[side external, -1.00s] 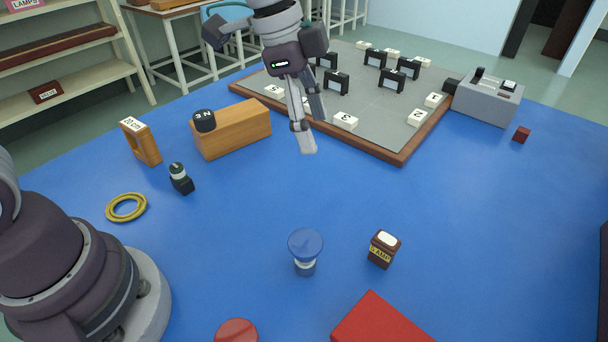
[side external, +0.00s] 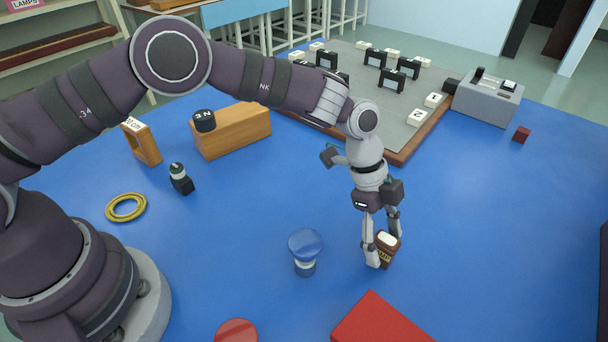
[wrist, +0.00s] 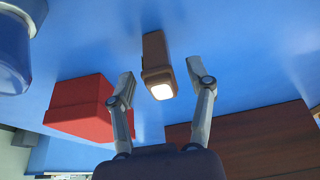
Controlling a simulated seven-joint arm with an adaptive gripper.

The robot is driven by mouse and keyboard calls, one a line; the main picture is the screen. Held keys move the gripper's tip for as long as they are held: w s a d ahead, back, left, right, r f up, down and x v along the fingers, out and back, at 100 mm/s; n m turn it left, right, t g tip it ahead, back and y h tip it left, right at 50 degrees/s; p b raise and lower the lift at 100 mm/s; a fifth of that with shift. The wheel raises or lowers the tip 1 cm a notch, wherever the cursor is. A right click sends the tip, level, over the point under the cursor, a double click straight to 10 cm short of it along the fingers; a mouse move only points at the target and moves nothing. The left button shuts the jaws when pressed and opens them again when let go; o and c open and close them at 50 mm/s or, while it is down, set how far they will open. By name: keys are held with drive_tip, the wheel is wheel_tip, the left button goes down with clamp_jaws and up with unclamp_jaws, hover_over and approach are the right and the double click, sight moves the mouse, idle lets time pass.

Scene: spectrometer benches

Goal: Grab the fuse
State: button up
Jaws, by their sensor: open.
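The fuse is a small brown block with a white top and a yellow label that seems to read AMP; it stands upright on the blue table (side external: 480,220) in the side view (side external: 385,253). My gripper (side external: 383,247) points down at it, with one finger in front and left of it and the other at its upper right. In the wrist view the fuse (wrist: 155,50) lies centred between and just beyond the fingertips (wrist: 160,80). The fingers are open with visible gaps on both sides, and nothing is held.
A blue-topped object (side external: 305,243) stands left of the fuse, and a red box (side external: 382,322) lies in front. A board (side external: 400,158) with black modules and white numbered tiles is behind. A wooden block (side external: 235,133) and yellow ring (side external: 127,207) are left.

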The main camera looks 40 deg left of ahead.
clamp_jaws()
idle(0.3)
drive_tip(key=shift+r, duration=0.15)
